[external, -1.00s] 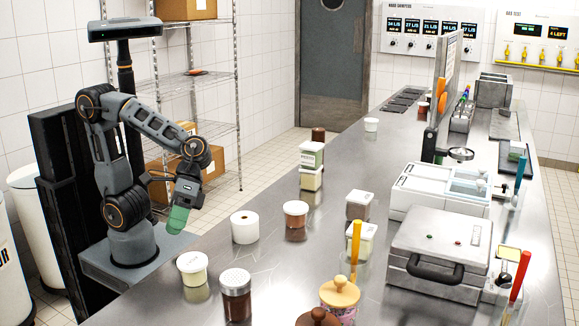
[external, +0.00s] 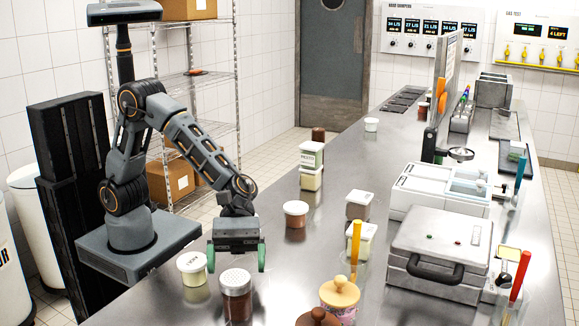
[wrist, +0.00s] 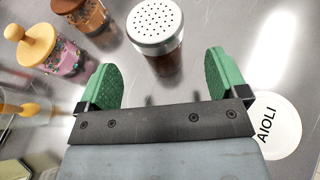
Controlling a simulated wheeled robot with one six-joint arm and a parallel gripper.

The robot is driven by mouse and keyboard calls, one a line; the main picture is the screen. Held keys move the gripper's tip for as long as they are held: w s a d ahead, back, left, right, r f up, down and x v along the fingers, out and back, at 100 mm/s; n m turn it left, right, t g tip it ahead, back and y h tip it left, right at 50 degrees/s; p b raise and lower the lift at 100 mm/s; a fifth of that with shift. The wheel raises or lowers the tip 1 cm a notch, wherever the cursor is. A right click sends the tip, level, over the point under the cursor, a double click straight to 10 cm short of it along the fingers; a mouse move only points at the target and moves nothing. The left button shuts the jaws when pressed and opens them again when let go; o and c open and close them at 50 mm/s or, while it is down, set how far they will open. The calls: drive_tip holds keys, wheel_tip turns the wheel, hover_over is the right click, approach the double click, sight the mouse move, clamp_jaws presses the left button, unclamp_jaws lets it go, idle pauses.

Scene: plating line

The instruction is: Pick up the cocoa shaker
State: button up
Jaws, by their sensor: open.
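The cocoa shaker (external: 236,295) is a jar of brown powder with a perforated silver lid, upright on the steel counter near the front. In the wrist view the shaker (wrist: 155,28) is just ahead of the fingertips, between their lines and apart from them. My gripper (external: 237,262) has green finger pads, is open and empty, and hangs just behind and above the shaker in the external view. In the wrist view my gripper (wrist: 160,75) shows both pads spread wide.
A tub marked AIOLI (wrist: 270,125) is close beside my gripper; it also shows in the external view (external: 192,267). A jar with a wooden knobbed lid (external: 340,296) and a brown-lidded jar (external: 318,317) stand right of the shaker. A brown-filled tub (external: 296,213) stands farther back.

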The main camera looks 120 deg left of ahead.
sight(236, 289)
drive_tip(key=shift+x, duration=3.1)
drive_tip(key=c, duration=1.1)
